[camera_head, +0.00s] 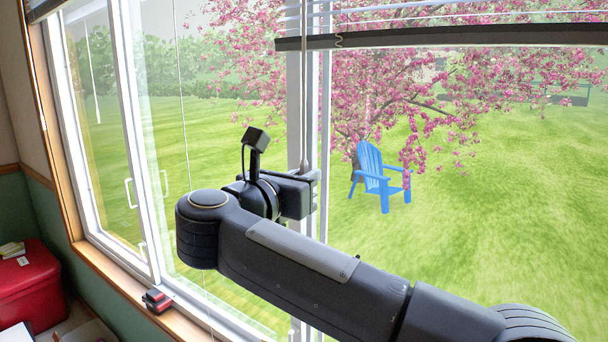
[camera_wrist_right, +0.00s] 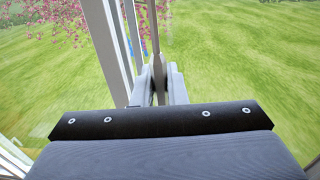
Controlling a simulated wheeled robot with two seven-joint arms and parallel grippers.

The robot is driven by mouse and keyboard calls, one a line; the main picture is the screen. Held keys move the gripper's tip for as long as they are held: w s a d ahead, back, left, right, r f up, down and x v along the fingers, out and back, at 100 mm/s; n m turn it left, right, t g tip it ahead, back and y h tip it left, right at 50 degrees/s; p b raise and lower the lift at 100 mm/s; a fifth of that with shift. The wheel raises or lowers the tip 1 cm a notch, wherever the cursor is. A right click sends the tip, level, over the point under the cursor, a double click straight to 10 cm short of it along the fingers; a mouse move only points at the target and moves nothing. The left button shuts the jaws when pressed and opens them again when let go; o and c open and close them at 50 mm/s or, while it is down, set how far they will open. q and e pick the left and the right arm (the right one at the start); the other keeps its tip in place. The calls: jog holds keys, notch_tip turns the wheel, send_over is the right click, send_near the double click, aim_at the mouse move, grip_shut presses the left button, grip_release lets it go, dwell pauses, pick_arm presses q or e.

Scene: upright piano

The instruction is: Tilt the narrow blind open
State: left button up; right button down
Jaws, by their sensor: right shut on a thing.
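A dark blind rail (camera_head: 45,8) at the top left corner seems to belong to the narrow blind, with a thin pale wand (camera_head: 92,62) hanging near it. A wider raised blind (camera_head: 440,38) with a dark bottom rail crosses the top right. My left gripper is not in view.
Window posts (camera_head: 325,130) stand close to my right gripper. Another thin cord (camera_head: 183,110) hangs left of it. A small red and black object (camera_head: 157,300) lies on the wooden sill (camera_head: 105,278). A red box (camera_head: 28,285) stands at the lower left. The blue chair (camera_head: 372,178) is outside.

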jog(key=m+g+h+p, duration=0.1)
jog(key=h, duration=0.1)
jog(key=m+g+h+p, duration=0.1)
jog(key=m+g+h, duration=0.1)
jog(key=shift+a+r+m+g, duration=0.1)
jog(key=shift+a+m+g, duration=0.05)
jog(key=shift+m+g, duration=0.15)
jog(key=shift+m+g+h+p, duration=0.9)
jog(key=shift+m+g+h, duration=0.5)
jog(key=shift+g, duration=0.7)
jog(key=c, duration=1.6)
grip_release()
jog(key=shift+o, duration=0.2)
